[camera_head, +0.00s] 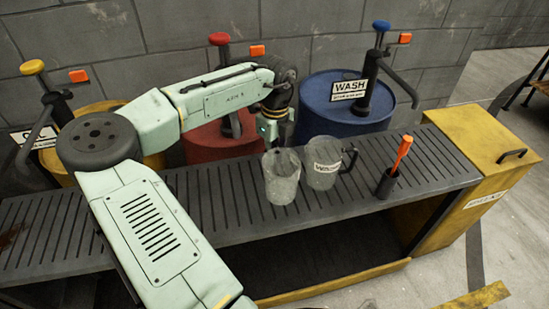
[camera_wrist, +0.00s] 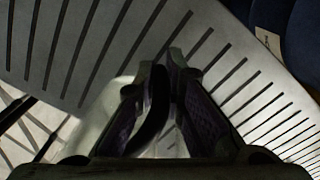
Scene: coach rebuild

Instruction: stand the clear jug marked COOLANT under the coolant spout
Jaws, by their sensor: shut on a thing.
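A clear jug (camera_head: 282,180) is at the middle of the slatted bench, below my gripper (camera_head: 273,143). No label on it faces the head camera, so I cannot read COOLANT. In the wrist view my gripper (camera_wrist: 163,82) is shut on a black handle (camera_wrist: 153,112), with pale clear jug wall beside it. I cannot tell whether the jug touches the bench. The red drum (camera_head: 205,145) with a red-capped pump (camera_head: 220,39) stands behind, partly hidden by my arm; its label and spout tip are not clearly visible.
A second clear jug marked WASH (camera_head: 322,168) stands close on the right. An orange-handled tool (camera_head: 402,155) sits in a dark holder farther right. The blue WASH drum (camera_head: 335,115) and a yellow drum (camera_head: 95,115) flank the red one. The bench (camera_head: 440,165) is clear at its right end.

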